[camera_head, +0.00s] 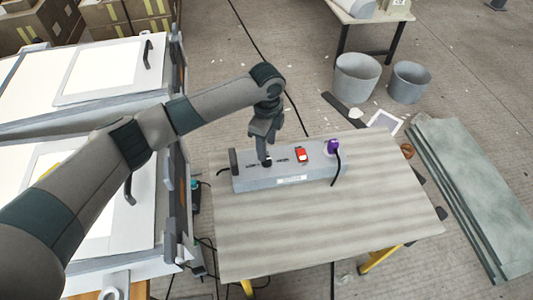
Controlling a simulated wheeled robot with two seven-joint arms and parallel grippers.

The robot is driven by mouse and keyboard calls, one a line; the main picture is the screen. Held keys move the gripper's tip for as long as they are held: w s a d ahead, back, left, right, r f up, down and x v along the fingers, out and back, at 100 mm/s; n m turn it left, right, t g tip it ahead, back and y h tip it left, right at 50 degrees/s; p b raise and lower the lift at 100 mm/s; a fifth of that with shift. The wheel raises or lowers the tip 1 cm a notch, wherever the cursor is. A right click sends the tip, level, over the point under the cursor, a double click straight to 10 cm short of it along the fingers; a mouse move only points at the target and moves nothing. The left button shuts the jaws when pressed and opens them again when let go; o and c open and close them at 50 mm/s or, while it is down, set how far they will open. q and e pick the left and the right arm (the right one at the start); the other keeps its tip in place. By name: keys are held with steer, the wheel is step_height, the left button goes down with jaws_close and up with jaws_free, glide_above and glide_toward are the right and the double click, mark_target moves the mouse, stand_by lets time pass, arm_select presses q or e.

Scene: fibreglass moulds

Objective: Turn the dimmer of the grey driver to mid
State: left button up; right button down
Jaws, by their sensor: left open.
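The grey driver (320,174) is a long grey box lying along the back of a small table. Its top carries a red switch (301,154) and a purple plug (333,147) at the right end. Dark marks lie along the top left of the switch. My left gripper (266,157) points down over the left part of the box, with its fingers open around or just above a small dark knob, likely the dimmer. The fingers hide most of this knob, so its setting and any contact cannot be told. My right gripper is out of view.
The table (320,235) is bare in front of the driver. A black upright disc (234,162) stands at the box's left end. White-panelled cabinets (105,70) flank the table on the left. Grey buckets (356,78) and stacked greenish boards (475,190) are on the floor.

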mark_target(267, 161)
arm_select(q)
steer(key=shift+f+p, duration=0.45)
steer(key=shift+f, duration=2.55)
steer(key=c, duration=1.1)
